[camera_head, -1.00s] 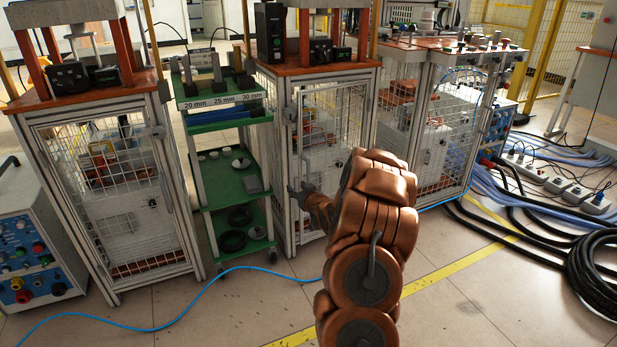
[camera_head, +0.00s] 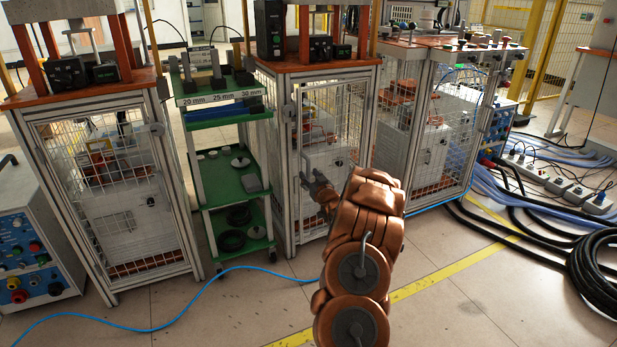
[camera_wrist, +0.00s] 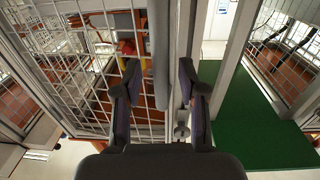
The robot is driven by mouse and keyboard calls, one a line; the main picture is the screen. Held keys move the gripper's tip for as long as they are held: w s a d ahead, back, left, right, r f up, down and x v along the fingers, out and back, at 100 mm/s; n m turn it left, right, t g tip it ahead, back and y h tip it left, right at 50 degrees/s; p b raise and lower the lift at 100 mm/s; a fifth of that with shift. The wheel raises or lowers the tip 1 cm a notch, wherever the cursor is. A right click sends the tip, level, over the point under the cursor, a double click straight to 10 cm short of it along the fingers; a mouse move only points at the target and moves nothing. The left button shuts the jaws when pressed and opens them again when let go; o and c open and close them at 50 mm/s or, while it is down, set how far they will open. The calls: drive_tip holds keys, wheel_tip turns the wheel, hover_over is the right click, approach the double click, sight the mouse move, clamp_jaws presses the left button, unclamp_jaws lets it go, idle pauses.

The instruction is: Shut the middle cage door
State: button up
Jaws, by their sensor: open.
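The middle cage (camera_head: 283,180) stands in the centre of the head view, with an orange top and a wire mesh door (camera_head: 335,115). The door looks close to its frame; I cannot tell whether it is fully shut. My gripper (camera_head: 308,180) is in front of the door's lower left part, partly hidden by my arm. In the wrist view my gripper (camera_wrist: 158,78) is open, its two fingers apart. A grey vertical bar (camera_wrist: 160,45) on the door, looking like its handle, shows between and beyond the fingers; contact is unclear. The mesh (camera_wrist: 85,60) is to the left, a frame post to the right.
A green shelf cart (camera_head: 232,180) stands just left of the middle cage. Another cage (camera_head: 125,190) is farther left, and one (camera_head: 440,140) is at right. A blue cable (camera_head: 215,290) lies on the floor, with black hoses (camera_head: 595,275) at right.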

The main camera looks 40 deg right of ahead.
drive_tip(key=shift+x, duration=0.9)
clamp_jaws()
